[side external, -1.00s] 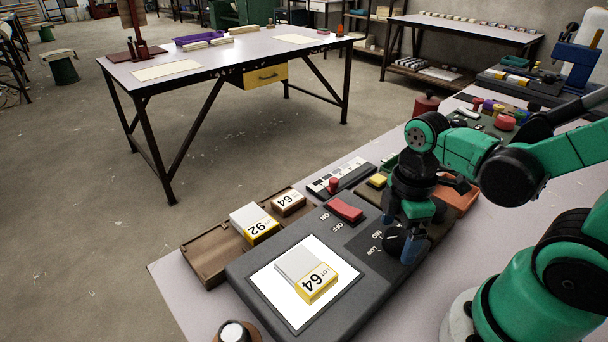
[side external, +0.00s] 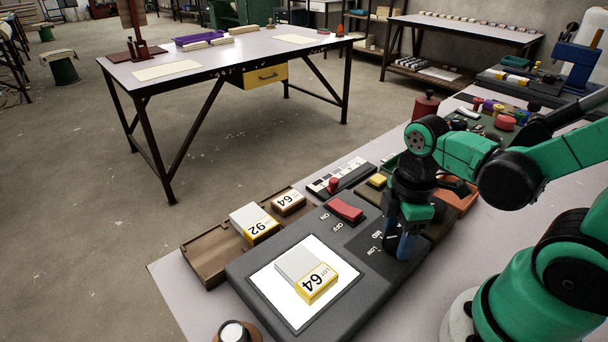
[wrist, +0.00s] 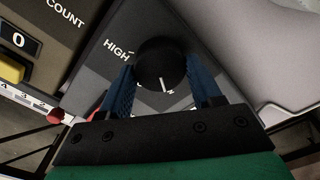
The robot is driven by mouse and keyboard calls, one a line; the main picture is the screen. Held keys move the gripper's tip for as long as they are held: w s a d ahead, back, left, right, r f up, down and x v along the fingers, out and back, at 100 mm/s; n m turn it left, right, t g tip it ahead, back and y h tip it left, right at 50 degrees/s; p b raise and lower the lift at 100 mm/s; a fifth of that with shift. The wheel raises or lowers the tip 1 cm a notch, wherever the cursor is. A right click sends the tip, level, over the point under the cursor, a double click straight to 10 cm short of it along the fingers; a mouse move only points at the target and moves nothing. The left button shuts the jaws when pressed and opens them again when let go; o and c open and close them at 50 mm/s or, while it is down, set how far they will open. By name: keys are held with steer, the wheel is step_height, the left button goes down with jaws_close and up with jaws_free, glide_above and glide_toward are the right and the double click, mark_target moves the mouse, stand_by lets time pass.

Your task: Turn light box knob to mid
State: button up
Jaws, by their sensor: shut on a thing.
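The light box (side external: 350,300) is a dark grey panel with a lit white screen, and a block marked 64 lies on the screen. Its round black knob (wrist: 158,60) shows in the wrist view, with a white pointer line directed towards my gripper. The HIGH label (wrist: 118,50) is left of the knob there; a label near the pointer's end is mostly hidden. In the side view, the MID and LOW labels lie left of the knob, which the fingers largely hide. My gripper (side external: 402,248) points down, its blue fingers shut on the knob from both sides.
A red rocker switch (side external: 344,209) is on the light box beside ON and OFF labels. A wooden tray (side external: 208,262) with blocks marked 92 and 64 lies to the left. A counter with a yellow button (wrist: 10,69) stands close behind the knob.

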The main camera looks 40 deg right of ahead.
mark_target(398, 235)
steer(key=shift+m, duration=0.3)
steer(key=m, duration=0.5)
steer(key=shift+m, duration=0.3)
steer(key=m, duration=0.5)
steer(key=shift+d, duration=0.1)
steer(key=shift+m, duration=0.3)
steer(key=o, duration=1.3)
steer(key=shift+r, duration=0.15)
steer(key=shift+r, duration=2.65)
